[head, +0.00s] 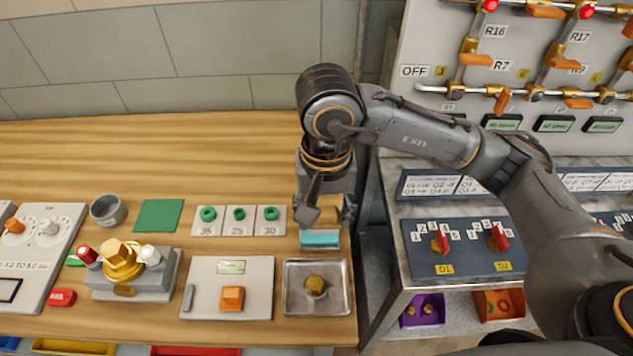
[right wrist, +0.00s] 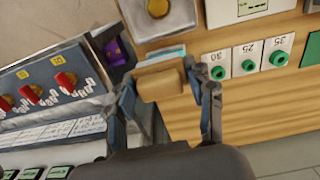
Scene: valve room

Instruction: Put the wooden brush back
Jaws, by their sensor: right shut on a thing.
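The wooden brush (right wrist: 161,84) shows in the right wrist view as a tan wooden block between the two fingers of my right gripper (right wrist: 166,92). The gripper is shut on it. In the head view my right gripper (head: 326,212) points down over the right end of the wooden table. My left gripper is not in view.
A metal tray with a brass knob (head: 289,301) sits in front of the teal piece. Green rings on numbered plates (head: 239,229) stand to its left. A gap separates the table from the grey switch bench (head: 385,222) at right. The table's back half is clear.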

